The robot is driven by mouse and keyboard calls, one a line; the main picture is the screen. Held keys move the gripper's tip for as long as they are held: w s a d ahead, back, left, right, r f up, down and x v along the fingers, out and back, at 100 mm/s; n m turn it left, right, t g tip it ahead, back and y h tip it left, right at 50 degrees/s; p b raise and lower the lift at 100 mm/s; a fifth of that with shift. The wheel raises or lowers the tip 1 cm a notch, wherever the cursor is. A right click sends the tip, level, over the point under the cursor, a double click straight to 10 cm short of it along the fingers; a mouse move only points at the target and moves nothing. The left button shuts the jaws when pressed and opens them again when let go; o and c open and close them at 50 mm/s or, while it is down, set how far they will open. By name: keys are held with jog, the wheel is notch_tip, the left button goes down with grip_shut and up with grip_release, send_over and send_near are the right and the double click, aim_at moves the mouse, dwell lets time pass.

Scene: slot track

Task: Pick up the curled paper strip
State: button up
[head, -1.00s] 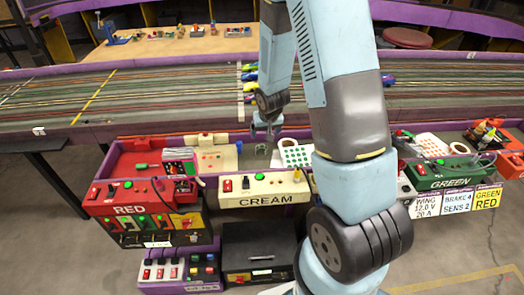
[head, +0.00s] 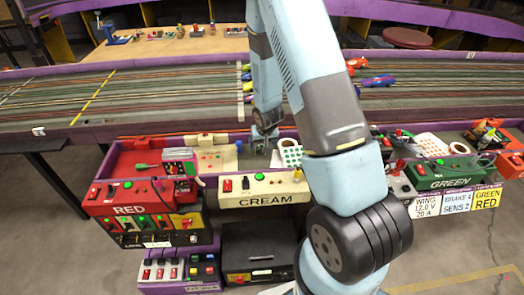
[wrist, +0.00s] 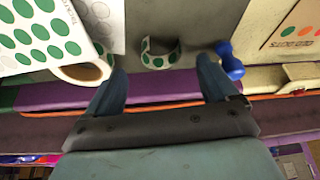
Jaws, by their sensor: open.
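The curled paper strip (wrist: 160,54) shows at the top centre of the wrist view. It is a small, pale, open curl with green dots, resting on a grey surface. My gripper (wrist: 161,66) is open and empty, its two blue-grey fingers spread wide. The strip appears between and just beyond the fingertips; I cannot tell how far below them it lies. In the head view my gripper (head: 262,148) hangs over the tray behind the cream box, and I cannot make out the strip there.
A small blue object (wrist: 230,62) lies close by my right fingertip. A roll (wrist: 82,70) and a green-dotted sheet (wrist: 40,30) lie to the left. The cream control box (head: 265,188) stands in front, and the slot track (head: 170,98) with toy cars runs behind the tray's purple edge.

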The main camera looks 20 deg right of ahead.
aim_at(261, 148)
jog(key=shift+x, duration=2.05)
jog(key=shift+a, duration=0.1)
jog(key=c, duration=1.2)
